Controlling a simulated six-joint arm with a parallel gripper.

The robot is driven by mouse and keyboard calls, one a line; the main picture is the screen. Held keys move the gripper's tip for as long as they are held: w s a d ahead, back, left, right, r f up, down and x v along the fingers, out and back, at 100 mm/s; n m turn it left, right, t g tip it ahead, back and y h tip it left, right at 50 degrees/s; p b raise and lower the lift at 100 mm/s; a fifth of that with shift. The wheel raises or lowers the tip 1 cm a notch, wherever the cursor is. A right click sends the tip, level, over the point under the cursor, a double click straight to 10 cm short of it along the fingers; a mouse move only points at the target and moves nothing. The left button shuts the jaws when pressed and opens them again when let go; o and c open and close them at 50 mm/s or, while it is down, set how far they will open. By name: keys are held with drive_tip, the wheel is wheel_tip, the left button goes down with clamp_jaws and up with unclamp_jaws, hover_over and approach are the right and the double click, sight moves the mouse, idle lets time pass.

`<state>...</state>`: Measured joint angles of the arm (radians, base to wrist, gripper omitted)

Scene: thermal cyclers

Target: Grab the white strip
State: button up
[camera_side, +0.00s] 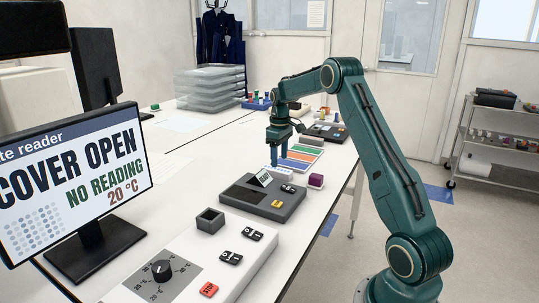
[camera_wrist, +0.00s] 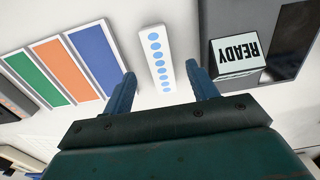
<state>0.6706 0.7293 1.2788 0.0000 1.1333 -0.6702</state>
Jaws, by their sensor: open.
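The white strip (camera_wrist: 157,58) with a row of blue dots lies on the white bench, in the upper middle of the wrist view. In the side view the strip (camera_side: 283,173) is small, just below my gripper. My gripper (camera_wrist: 163,84) is open and empty, its two blue fingers pointing down at the bench. In the wrist view the strip's near end lies between the two fingertips, with a gap on each side. I cannot tell the exact height of the fingertips above the bench.
Green, orange and blue panels (camera_wrist: 61,65) lie left of the strip in the wrist view. A dark grey device with a READY display (camera_wrist: 238,57) stands close on the right. In the side view, a purple-topped block (camera_side: 316,181) and a large monitor (camera_side: 75,180) also stand on the bench.

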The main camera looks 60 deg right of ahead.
sight(279, 169)
drive_tip(key=shift+w+f, duration=0.1)
drive_tip(key=shift+f, duration=2.5)
drive_tip(key=c, duration=1.1)
drive_tip(key=shift+r, duration=0.15)
wheel_tip(279, 169, up, 20)
drive_tip(key=shift+f, duration=0.1)
